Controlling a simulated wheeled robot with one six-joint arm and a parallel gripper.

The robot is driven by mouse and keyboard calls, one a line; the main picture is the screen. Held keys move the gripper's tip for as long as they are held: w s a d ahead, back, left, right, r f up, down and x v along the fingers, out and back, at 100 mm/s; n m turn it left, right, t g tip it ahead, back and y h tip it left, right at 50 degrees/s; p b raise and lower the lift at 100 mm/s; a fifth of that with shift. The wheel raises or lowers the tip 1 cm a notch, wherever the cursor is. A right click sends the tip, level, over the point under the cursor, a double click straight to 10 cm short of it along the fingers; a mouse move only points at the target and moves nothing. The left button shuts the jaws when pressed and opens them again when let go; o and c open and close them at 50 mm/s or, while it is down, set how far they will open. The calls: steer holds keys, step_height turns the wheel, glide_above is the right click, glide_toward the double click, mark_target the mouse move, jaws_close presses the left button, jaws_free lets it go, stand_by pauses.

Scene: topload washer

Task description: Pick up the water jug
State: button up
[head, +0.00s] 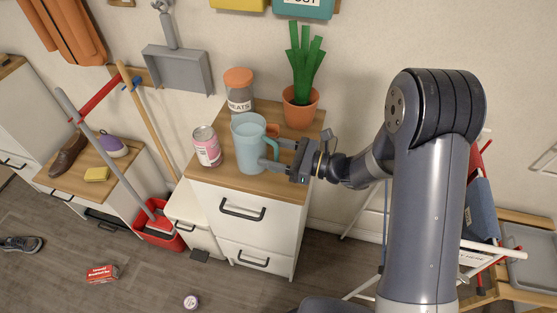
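The water jug (247,150) is light blue and stands upright on the wooden top of a white drawer cabinet (227,183). Its handle side, at the right, is partly covered by my gripper (270,153). My gripper comes in from the right, its two fingers spread apart, one farther back and one nearer the front. The fingertips are at the jug's right side, around or beside the handle; I cannot tell whether they touch it. The jug shows no tilt.
A pink-and-white can (206,146) stands close to the jug's left. A treats jar (239,91) and a potted plant (300,104) stand behind it. A small orange object (272,130) is partly hidden behind the jug. Brooms (148,120) lean left of the cabinet.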

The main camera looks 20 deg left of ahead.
jaws_close()
stand_by(0.4)
